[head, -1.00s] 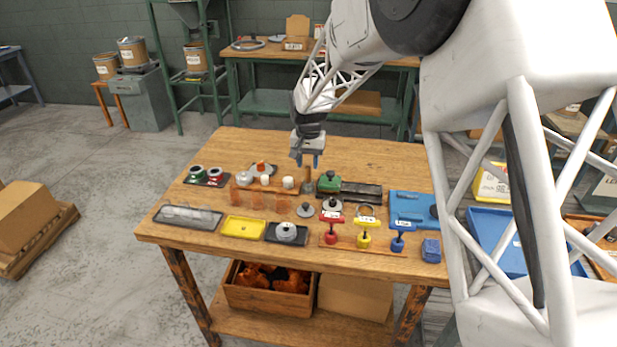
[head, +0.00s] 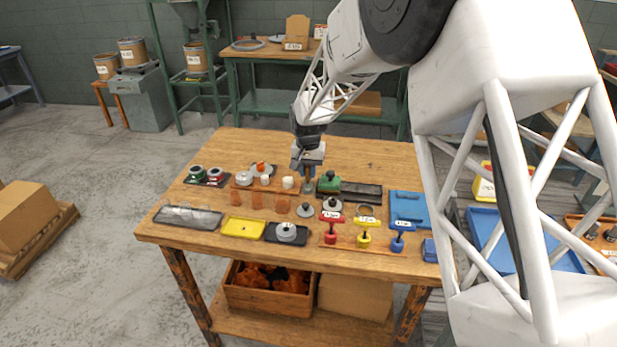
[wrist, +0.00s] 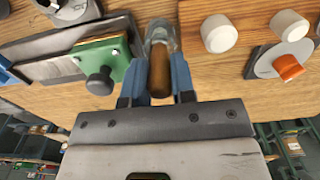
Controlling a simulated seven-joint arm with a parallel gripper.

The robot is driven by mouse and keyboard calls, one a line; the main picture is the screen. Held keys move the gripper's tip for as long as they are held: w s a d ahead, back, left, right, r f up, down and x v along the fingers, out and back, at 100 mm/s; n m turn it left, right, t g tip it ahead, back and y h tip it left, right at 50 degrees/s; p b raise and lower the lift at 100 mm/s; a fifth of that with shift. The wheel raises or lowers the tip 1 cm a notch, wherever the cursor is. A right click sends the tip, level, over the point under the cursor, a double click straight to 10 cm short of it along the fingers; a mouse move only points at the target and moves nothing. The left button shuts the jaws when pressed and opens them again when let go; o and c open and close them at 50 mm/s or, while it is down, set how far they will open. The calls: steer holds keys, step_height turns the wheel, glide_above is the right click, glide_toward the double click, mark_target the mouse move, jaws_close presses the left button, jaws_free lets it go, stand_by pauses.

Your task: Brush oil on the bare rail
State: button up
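A brush with a brown wooden handle (wrist: 160,72) stands in a small clear jar (wrist: 158,30) in the wrist view. My gripper (wrist: 159,82) points down over it, its two blue fingers close against both sides of the handle. In the head view my gripper (head: 308,173) is at the brush, behind the middle of the bench. The bristles are hidden. A long dark bar (head: 362,192), the likely rail, lies just right of the jar. A green block with a dark knob (head: 330,182) sits at its left end; the bar also shows in the wrist view (wrist: 50,68).
White caps (wrist: 219,33) stand beside the jar. Orange blocks (head: 256,201), a yellow tray (head: 243,228), a blue plate (head: 405,207) and red, yellow and blue knobbed tools (head: 364,240) crowd the front. The back of the wooden bench (head: 250,142) is clear.

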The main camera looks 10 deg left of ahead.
steer(key=shift+c, duration=0.5)
steer(key=shift+r, duration=0.2)
steer(key=shift+r, duration=0.35)
steer(key=shift+o, duration=0.7)
jaws_close()
steer(key=shift+r, duration=0.1)
